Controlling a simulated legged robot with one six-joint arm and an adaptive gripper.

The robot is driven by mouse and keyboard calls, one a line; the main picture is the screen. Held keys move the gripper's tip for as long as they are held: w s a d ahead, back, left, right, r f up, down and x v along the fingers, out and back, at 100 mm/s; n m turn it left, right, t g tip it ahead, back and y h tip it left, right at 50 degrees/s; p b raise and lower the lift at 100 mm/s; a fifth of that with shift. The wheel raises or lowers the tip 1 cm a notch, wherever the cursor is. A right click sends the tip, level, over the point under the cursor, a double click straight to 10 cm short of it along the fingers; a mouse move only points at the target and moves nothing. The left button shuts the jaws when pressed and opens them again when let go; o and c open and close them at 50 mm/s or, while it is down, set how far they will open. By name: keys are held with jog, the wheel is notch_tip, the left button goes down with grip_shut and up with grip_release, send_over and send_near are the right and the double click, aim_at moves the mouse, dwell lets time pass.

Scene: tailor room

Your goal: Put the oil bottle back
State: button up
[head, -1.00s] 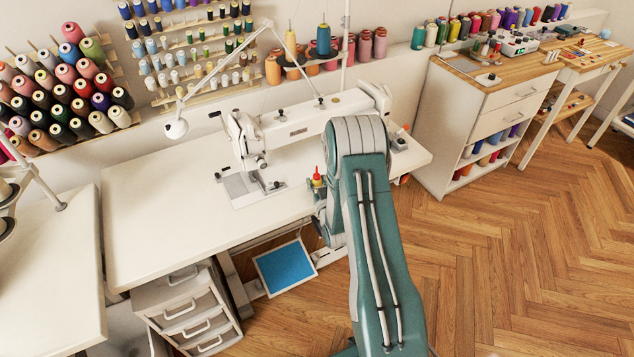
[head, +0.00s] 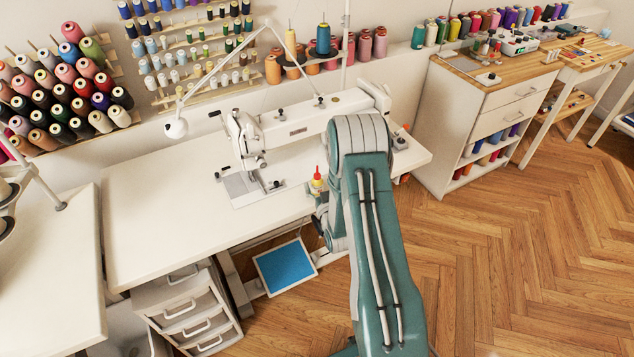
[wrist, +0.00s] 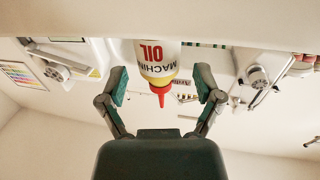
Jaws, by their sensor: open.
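The oil bottle (head: 317,183) has a pale body, a yellow top and a red nozzle. In the head view it is upright at the front edge of the white sewing table (head: 150,215), just left of my arm; its base is hard to make out. In the wrist view, which is upside down, the bottle (wrist: 157,62) shows its "MACHINE OIL" label and its nozzle points down the picture. My gripper (wrist: 161,84) is open, with one finger on each side of the bottle and a visible gap on both sides. The head view hides most of my gripper behind my arm.
A white sewing machine (head: 300,125) stands behind the bottle. A lamp (head: 177,128) hangs over the table's back left. The tabletop left of the machine is clear. A drawer unit (head: 185,310) and a blue panel (head: 285,267) are below. A cabinet (head: 450,120) stands right.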

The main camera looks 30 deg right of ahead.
jog(key=s+a, duration=0.2)
jog(key=s, duration=0.8)
jog(key=w+a+r+n+g+y, duration=0.1)
jog(key=w+r+g, duration=0.1)
jog(key=r, duration=0.3)
jog(key=w+a+r+g, duration=0.1)
jog(key=w+r, duration=0.2)
jog(key=r, duration=0.1)
jog(key=s+a+r+g, duration=0.2)
jog(key=r, duration=0.3)
jog(key=s+a+r+g, duration=0.1)
jog(key=s+a+r, duration=0.1)
jog(key=r, duration=0.3)
jog(key=s+a+r+g+y, duration=0.1)
jog(key=s+a+r+g, duration=0.2)
jog(key=s, duration=0.9)
jog(key=s+a+r+n+g+y, duration=0.1)
jog(key=s+a+r+g, duration=0.2)
jog(key=s+a+r, duration=0.2)
jog(key=s+r, duration=0.3)
jog(key=s, duration=0.3)
jog(key=shift+s+a, duration=0.35)
jog(key=shift+a, duration=0.05)
jog(key=shift+r, duration=0.1)
